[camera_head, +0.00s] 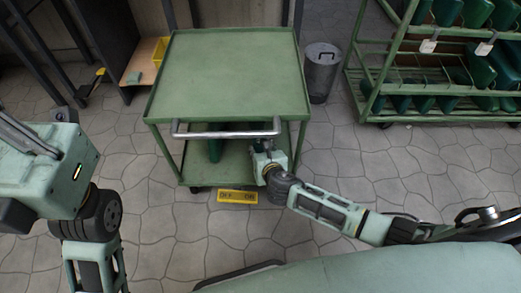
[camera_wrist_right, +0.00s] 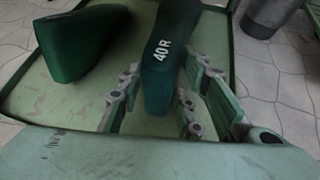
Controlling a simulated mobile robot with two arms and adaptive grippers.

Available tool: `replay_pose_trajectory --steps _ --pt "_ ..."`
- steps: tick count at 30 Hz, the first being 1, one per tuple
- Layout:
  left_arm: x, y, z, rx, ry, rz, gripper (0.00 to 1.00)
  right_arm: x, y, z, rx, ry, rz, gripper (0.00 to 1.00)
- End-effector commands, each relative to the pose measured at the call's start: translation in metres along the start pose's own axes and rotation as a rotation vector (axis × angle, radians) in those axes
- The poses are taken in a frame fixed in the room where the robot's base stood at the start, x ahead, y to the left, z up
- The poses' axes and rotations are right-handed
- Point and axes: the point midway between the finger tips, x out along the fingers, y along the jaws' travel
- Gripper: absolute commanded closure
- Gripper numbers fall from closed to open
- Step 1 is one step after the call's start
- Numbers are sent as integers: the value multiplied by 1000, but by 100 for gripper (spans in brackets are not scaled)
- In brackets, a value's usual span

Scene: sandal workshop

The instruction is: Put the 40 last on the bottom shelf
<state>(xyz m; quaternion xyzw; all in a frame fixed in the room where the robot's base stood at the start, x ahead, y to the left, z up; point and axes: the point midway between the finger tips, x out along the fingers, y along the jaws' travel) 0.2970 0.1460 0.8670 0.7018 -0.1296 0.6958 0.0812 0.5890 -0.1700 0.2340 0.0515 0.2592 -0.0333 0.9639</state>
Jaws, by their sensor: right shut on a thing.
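The 40 last is dark green, marked "40 R" (camera_wrist_right: 163,50), in the right wrist view. My right gripper (camera_wrist_right: 150,100) is shut on its narrow end, one finger on each side. The last is over the bottom shelf (camera_wrist_right: 40,98) of a green cart; I cannot tell if it touches the shelf. In the head view my right gripper (camera_head: 264,146) reaches in under the cart's handle, and the last in it is mostly hidden. A second green last (camera_wrist_right: 80,42) stands to the left on the bottom shelf, apart from the held one. My left arm is at the left; its fingers do not show.
The cart's empty top shelf (camera_head: 235,75) and metal handle (camera_head: 225,131) are above my right gripper. A yellow floor label (camera_head: 237,196) lies before the cart. A grey bin (camera_head: 321,72) stands right of it. A green rack (camera_head: 440,105) with several lasts is farther right.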

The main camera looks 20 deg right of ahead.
Motion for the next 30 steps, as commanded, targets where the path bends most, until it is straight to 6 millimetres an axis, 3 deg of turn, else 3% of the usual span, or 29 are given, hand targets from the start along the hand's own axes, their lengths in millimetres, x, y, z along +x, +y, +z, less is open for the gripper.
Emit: replay_pose_trajectory --steps 13,14,15,21,30 --pt "-3 0 4 0 -13 -2 100 2 1 -1 -1 -5 2 100" --pt "-3 0 4 0 -13 -2 100 2 1 -1 -1 -5 2 67" --pt "-3 0 4 0 -14 -2 100 2 1 -1 -1 -5 2 63" --pt "-2 0 3 0 -11 -2 100 2 0 -2 0 -2 1 46" --pt "0 -1 0 1 1 -5 100 2 -1 -6 0 4 -1 45"
